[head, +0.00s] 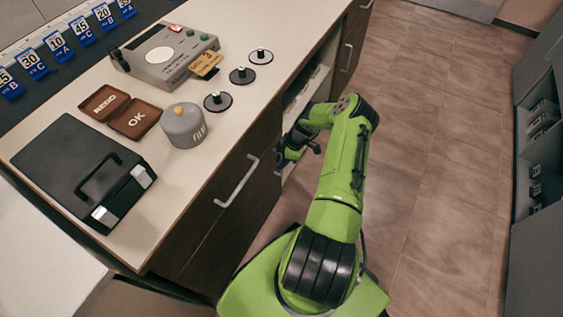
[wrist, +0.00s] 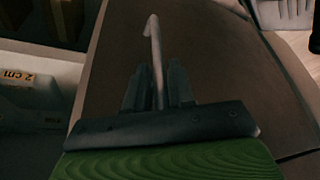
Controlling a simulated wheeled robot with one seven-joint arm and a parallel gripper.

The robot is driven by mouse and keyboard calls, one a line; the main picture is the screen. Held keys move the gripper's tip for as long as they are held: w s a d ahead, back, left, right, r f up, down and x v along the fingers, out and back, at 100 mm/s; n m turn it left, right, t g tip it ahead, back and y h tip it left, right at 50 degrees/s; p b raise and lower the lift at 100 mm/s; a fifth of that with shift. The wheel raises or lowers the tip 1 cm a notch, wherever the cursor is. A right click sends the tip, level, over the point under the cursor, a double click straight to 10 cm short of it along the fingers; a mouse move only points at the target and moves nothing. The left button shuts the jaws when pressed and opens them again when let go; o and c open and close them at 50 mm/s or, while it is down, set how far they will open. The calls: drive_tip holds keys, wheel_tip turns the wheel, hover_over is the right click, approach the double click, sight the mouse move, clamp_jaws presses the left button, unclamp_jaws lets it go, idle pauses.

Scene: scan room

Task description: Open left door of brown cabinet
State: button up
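The brown cabinet (head: 213,232) runs under a pale countertop. One door panel with a silver bar handle (head: 237,181) shows at its near end. Beyond it is an open section with pale contents inside. My gripper (head: 284,158) is low in front of that section. In the wrist view, a pale bar handle (wrist: 155,50) stands between my gripper's fingers (wrist: 158,88), which are close on both sides of it. A brown panel (wrist: 215,65) lies behind the handle, with cabinet interior to its left. My arm hides much of this panel in the head view.
A white bin labelled "2 cm" (wrist: 30,105) is inside. Tiled floor (head: 430,150) is clear on the right, before a dark shelf unit (head: 540,130).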

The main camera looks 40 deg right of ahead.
drive_tip(key=shift+c, duration=0.3)
clamp_jaws()
